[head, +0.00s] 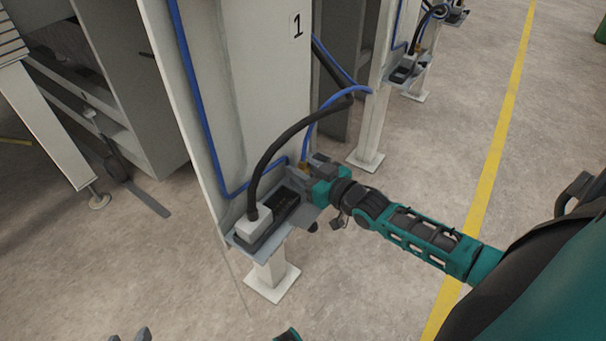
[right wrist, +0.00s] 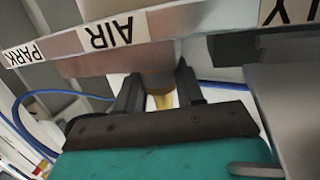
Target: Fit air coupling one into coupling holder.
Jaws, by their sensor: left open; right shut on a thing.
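Air coupling one is a brass fitting (head: 303,166) on the end of the blue hose, at the shelf of the post marked 1. My right gripper (head: 308,174) is shut on it. In the right wrist view the brass body (right wrist: 163,101) shows between the fingers of my right gripper (right wrist: 158,88). A metal bracket with an AIR label (right wrist: 110,37), apparently the coupling holder, lies right in front of the fingertips. The coupling's far end is hidden, so I cannot tell whether it sits in the holder. My left gripper (head: 130,335) is open and empty at the bottom edge.
A white plug (head: 254,228) with a thick black cable (head: 284,136) stands in a dark socket box (head: 278,212) on the same shelf. A PARK label (right wrist: 24,53) is beside AIR. Another post (head: 374,125) with similar fittings stands behind. The floor in front is clear.

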